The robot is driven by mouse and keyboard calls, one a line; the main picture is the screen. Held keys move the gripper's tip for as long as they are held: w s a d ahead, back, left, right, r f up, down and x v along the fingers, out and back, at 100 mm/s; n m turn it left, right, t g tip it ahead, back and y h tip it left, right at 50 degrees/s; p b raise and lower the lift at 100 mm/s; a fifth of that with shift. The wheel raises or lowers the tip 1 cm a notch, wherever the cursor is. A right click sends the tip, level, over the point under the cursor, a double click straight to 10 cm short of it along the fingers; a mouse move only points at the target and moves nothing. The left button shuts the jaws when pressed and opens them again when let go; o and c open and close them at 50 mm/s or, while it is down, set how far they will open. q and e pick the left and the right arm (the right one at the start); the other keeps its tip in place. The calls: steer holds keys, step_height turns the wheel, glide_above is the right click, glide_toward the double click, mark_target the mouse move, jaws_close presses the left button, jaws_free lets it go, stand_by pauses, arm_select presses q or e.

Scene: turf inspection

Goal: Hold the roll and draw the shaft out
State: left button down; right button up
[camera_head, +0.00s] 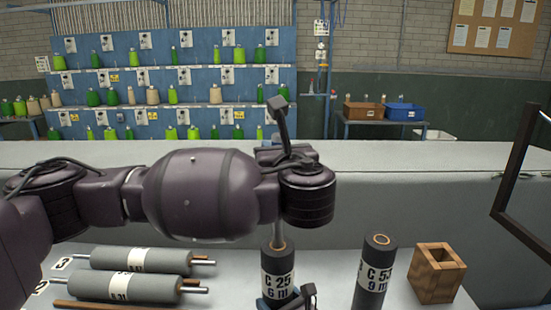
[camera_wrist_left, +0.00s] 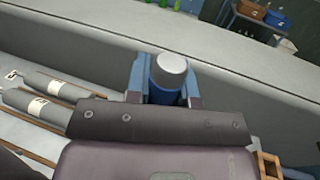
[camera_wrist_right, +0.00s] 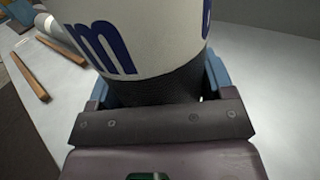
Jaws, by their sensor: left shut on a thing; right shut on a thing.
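The grey roll marked C 25, 6 m (camera_head: 278,275) stands upright at the front of the table. Its label and lower side fill the right wrist view (camera_wrist_right: 150,38). A bare silver length of the shaft (camera_head: 278,233) rises from the roll's top up behind my left arm. My right gripper (camera_wrist_right: 157,88) is shut on the roll low down, one finger on each side. The shaft's lower part is hidden inside the roll.
A second upright roll, C 53 (camera_head: 375,272), and an open wooden box (camera_head: 437,272) stand to the right. Two rolls with shafts (camera_head: 140,260) (camera_head: 125,288) lie at the left. A dark frame (camera_head: 522,180) stands at the right edge. A pale wall (camera_head: 420,210) runs behind.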

arm_select(q)
step_height(320, 180, up, 13)
stand_by(2.3)
arm_select(e)
steer(key=o, duration=1.3)
steer(key=shift+o, duration=0.2)
